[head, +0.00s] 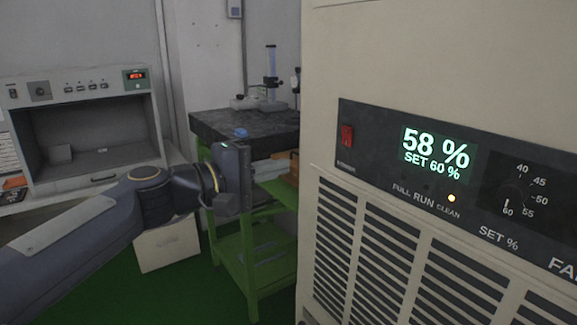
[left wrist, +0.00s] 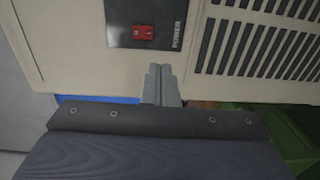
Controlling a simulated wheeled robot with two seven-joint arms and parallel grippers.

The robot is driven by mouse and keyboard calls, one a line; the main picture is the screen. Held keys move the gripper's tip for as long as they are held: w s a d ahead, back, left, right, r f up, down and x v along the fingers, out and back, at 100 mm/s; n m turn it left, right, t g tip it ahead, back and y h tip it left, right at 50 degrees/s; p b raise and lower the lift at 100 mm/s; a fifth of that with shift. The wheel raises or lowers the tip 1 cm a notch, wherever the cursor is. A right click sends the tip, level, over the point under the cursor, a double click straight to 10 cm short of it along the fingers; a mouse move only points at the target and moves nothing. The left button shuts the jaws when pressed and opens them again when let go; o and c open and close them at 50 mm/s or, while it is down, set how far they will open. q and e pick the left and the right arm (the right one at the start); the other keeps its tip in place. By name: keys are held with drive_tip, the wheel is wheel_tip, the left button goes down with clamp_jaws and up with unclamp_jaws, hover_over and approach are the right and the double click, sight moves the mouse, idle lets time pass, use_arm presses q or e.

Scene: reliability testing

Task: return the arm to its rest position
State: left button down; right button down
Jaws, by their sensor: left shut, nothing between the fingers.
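My left arm comes in from the left in the head view, and its gripper (head: 246,178) is in front of the green stand, left of the large beige machine (head: 318,90). In the left wrist view the two fingers of my left gripper (left wrist: 160,72) are together, with nothing between them. Beyond the fingertips is the beige machine's front with a red power switch (left wrist: 143,32) and a slatted vent. I cannot tell whether the fingertips touch the machine. My right gripper is in neither view.
The machine's display (head: 437,153) reads 58 % and SET 60 %. A green stand (head: 262,262) with a dark stone top (head: 215,122) stands behind my gripper. A grey cabinet (head: 85,120) with an open chamber is at the left. Green floor shows below my arm.

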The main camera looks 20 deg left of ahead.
use_arm(q)
drive_tip(key=s+f+m+g+y+p, duration=0.4)
drive_tip(key=s+f+m+g+y, duration=0.2)
drive_tip(key=s+f, duration=1.8)
drive_tip(key=f+m+g, duration=0.1)
drive_tip(key=m+g, duration=0.1)
drive_tip(key=m, duration=0.1)
drive_tip(key=shift+a+g+y, duration=0.25)
drive_tip(key=shift+g+y, duration=0.05)
drive_tip(key=shift+w+d, duration=0.1)
